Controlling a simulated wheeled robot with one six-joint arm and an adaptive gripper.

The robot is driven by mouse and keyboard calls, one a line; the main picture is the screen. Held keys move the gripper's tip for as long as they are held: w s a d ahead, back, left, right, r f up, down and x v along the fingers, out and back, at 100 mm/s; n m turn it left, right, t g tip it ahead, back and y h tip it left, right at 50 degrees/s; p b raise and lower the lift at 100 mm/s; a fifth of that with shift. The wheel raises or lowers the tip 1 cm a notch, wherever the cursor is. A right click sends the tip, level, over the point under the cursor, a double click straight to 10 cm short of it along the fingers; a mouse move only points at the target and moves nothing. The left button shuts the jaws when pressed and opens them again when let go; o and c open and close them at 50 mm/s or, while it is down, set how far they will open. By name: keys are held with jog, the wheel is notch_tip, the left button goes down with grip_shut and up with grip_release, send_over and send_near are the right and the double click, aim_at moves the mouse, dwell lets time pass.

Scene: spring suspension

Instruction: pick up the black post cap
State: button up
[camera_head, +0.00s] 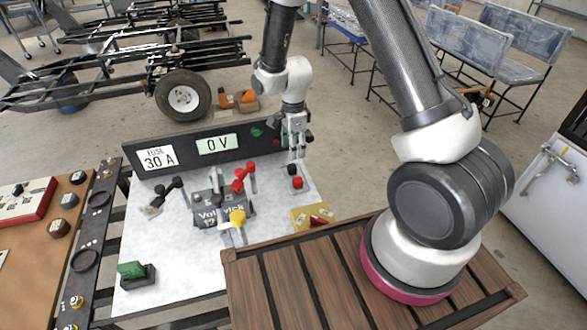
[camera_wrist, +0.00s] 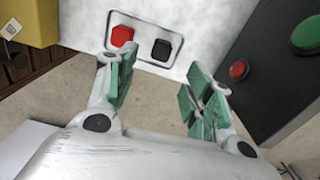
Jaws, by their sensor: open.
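The black post cap (camera_head: 292,169) sits at the right edge of the white board, beside a red post cap (camera_head: 297,183). In the wrist view the black post cap (camera_wrist: 161,49) lies right of the red one (camera_wrist: 122,36), inside a dark outlined rectangle. My gripper (camera_head: 297,152) is above the board's right edge, close to the caps. In the wrist view its green-padded fingers (camera_wrist: 160,85) are spread with nothing between them. The black cap shows beyond the gap, apart from both fingers.
A dark upright panel (camera_head: 195,146) with the fuse and voltage displays stands along the board's back, near my gripper. A battery with several clamps (camera_head: 209,211) occupies the board's middle. A yellow tray (camera_head: 300,222) is at the front right. Bare board (camera_head: 183,245) shows at front left.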

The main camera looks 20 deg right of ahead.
aim_at(292, 166)
jog(key=shift+f+m, duration=0.3)
jog(key=shift+f, duration=0.2)
jog(key=f, duration=0.7)
jog(key=shift+a, duration=0.25)
jog(key=shift+r, duration=0.1)
jog(key=c, duration=0.8)
